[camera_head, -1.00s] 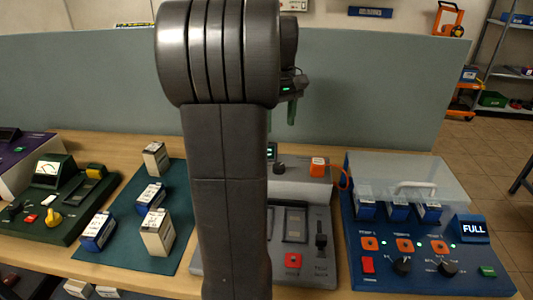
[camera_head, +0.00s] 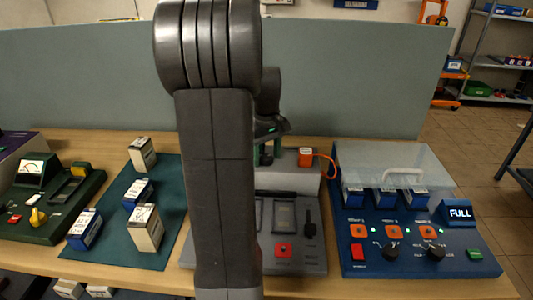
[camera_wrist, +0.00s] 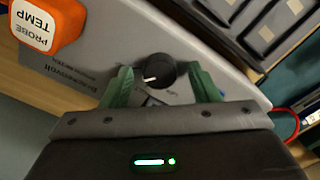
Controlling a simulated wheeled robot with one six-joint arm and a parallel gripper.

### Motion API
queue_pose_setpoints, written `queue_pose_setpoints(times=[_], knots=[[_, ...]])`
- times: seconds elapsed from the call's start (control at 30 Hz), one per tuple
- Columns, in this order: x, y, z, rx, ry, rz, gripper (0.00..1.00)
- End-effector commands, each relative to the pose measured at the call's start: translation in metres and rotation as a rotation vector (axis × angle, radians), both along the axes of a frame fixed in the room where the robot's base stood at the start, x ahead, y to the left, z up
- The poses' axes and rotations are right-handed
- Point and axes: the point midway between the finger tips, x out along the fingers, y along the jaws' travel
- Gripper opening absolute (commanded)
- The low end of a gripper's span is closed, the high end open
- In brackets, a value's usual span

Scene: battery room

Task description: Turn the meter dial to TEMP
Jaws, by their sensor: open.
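The meter dial (camera_wrist: 160,71) is a round black knob with a white pointer mark, on the sloped grey top of the meter (camera_wrist: 105,60). The pointer faces left and slightly down in the wrist view; the printed marks by the dial are partly covered and unreadable. My gripper (camera_wrist: 160,77) is open, its two green fingers on either side of the dial, with a gap visible on both sides. In the head view, the grey meter (camera_head: 290,180) stands mid-table. My gripper (camera_head: 265,157) is low over it, partly behind my arm, and the dial is hidden there.
An orange block marked PROBE TEMP (camera_wrist: 48,22) sits on the meter beside the dial, with a red cable (camera_head: 331,168). A blue panel (camera_head: 420,262) with a clear cover stands right. Battery boxes on a green mat (camera_head: 170,180) and a green tester (camera_head: 60,205) are left.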

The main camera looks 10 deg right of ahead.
Motion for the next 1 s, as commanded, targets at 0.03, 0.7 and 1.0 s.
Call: queue_pose_setpoints(times=[0.03,0.7,1.0], knots=[[0.0000,0.0000,-0.0001,0.000,0.000,0.000,0.55],[0.0004,0.0000,0.0029,0.000,-0.001,-0.114,0.11],[0.0007,-0.0001,0.0015,0.000,-0.002,-0.250,0.11]])
